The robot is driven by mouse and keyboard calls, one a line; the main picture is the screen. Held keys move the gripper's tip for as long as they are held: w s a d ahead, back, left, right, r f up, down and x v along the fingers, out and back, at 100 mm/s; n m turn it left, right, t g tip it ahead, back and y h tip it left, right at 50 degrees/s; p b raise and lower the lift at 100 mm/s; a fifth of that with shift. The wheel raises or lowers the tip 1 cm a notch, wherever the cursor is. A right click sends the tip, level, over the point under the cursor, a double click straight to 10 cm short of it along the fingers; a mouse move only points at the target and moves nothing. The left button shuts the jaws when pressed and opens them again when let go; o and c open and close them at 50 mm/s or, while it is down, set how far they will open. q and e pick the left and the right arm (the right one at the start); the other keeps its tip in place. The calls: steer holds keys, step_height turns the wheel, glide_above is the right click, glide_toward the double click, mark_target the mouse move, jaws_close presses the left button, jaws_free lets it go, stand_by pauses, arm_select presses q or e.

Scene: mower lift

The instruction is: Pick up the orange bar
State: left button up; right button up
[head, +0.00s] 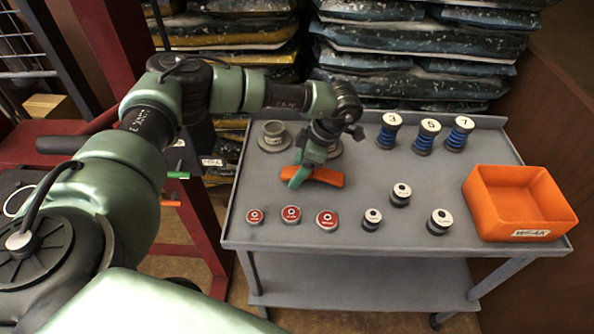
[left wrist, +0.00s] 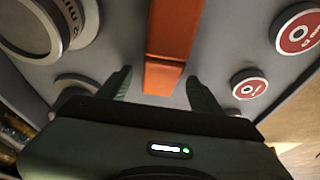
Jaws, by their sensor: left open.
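The orange bar (head: 326,176) lies on the top of the grey cart (head: 300,240), towards its left side. My left gripper (head: 299,180) is at the bar and covers part of it in the head view. In the left wrist view the orange bar (left wrist: 174,35) runs away from the camera, and its near end reaches between the two green fingers of the gripper (left wrist: 160,80). The fingers are open, with a gap on each side of the bar. I cannot tell how high the fingertips are above the cart. My right gripper is not in view.
Red-topped discs (head: 291,214) and black weights with white tops (head: 372,218) stand in front of the bar. Grey round pieces (head: 274,134) stand behind it. Blue springs (head: 424,137) and an orange bin (head: 520,203) are at the right. A red frame (head: 190,200) is left of the cart.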

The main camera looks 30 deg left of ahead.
arm_select(q)
jaws_close()
steer(key=shift+r, duration=0.1)
steer(key=shift+w, duration=0.1)
